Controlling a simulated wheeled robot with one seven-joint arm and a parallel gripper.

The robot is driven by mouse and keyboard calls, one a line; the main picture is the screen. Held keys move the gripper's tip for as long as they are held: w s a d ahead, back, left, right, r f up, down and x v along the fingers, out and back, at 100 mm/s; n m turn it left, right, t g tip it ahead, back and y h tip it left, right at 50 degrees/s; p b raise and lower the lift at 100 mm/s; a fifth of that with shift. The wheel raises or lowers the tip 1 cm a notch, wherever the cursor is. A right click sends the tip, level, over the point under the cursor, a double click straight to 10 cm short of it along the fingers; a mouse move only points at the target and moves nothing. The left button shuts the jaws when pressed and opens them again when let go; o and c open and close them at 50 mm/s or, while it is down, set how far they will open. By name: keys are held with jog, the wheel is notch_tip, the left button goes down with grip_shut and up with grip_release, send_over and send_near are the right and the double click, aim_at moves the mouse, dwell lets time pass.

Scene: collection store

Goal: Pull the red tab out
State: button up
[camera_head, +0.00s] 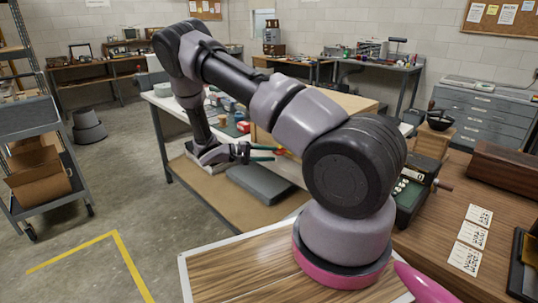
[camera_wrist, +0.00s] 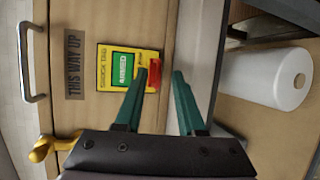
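The red tab (camera_wrist: 154,76) sticks out from the right edge of a yellow shock tag (camera_wrist: 104,77) with a green "ARMED" window. The tag is on the side of a tan wooden crate (camera_wrist: 68,22) marked "THIS WAY UP". My gripper (camera_wrist: 160,73) is open, with its two green fingers pointing at the crate. In the wrist view the tab shows between the fingertips, nearer the left one, whose tip lies close to it. I cannot tell whether they touch. In the head view my gripper (camera_head: 275,153) is beside the crate (camera_head: 345,105), with the tab very small there.
A metal handle (camera_wrist: 32,62) and a yellow knob (camera_wrist: 41,150) are at the left of the wrist view. A white roll (camera_wrist: 265,77) lies at the right. A dark grey case (camera_head: 260,184) is below my gripper. Clear floor lies left of the bench.

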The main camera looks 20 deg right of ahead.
jog(key=v, duration=1)
jog(key=shift+a, duration=0.35)
jog(key=shift+r, duration=0.15)
